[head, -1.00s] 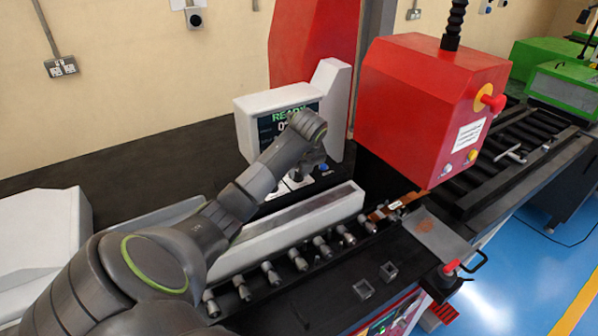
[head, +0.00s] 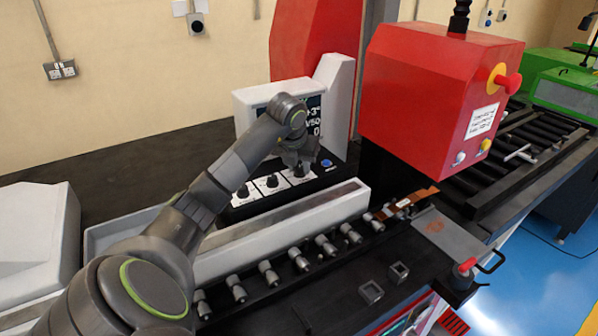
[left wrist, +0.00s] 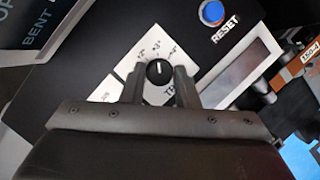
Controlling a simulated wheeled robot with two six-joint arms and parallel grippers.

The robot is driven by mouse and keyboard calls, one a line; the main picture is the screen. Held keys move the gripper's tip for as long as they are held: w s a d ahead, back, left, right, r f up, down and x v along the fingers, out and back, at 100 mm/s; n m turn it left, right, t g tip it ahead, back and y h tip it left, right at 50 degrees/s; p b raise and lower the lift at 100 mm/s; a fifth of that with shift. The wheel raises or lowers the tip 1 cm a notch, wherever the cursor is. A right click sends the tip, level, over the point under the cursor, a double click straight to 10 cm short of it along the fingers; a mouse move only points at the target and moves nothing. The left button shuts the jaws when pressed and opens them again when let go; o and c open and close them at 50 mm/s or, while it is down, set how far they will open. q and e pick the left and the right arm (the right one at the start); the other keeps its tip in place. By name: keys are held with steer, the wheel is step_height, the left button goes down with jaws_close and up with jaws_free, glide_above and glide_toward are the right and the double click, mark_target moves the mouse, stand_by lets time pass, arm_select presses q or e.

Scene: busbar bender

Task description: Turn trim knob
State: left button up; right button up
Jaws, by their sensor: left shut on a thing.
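The trim knob (left wrist: 158,72) is a round black knob on a white label plate, partly lettered "TR". Its white mark points up, near the label that reads about +3 in the left wrist view. My left gripper (left wrist: 159,82) is shut on it, one finger on each side. In the head view my left gripper (head: 301,168) reaches down onto the rightmost knob of the control panel, which it largely hides. The screen (head: 314,115) behind is partly covered by my arm and shows "+3°". My right gripper is not in view.
Two other black knobs (head: 271,181) stand left on the panel. A blue RESET button (left wrist: 213,13) is close to the right. A pale rail (head: 290,226) and a row of grey rollers (head: 300,258) lie in front. A red machine head (head: 432,95) stands right.

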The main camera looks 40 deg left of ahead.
arm_select(q)
steer(key=shift+m, duration=0.3)
steer(key=o, duration=1)
steer(key=shift+w, duration=0.1)
steer(key=shift+c, duration=0.2)
steer(key=shift+r, duration=0.1)
steer(key=shift+r+b, duration=0.25)
steer(key=shift+b, duration=0.05)
steer(key=p+v, duration=0.6)
steer(key=v, duration=1)
steer(key=shift+s+r, duration=0.3)
steer(key=shift+r, duration=0.05)
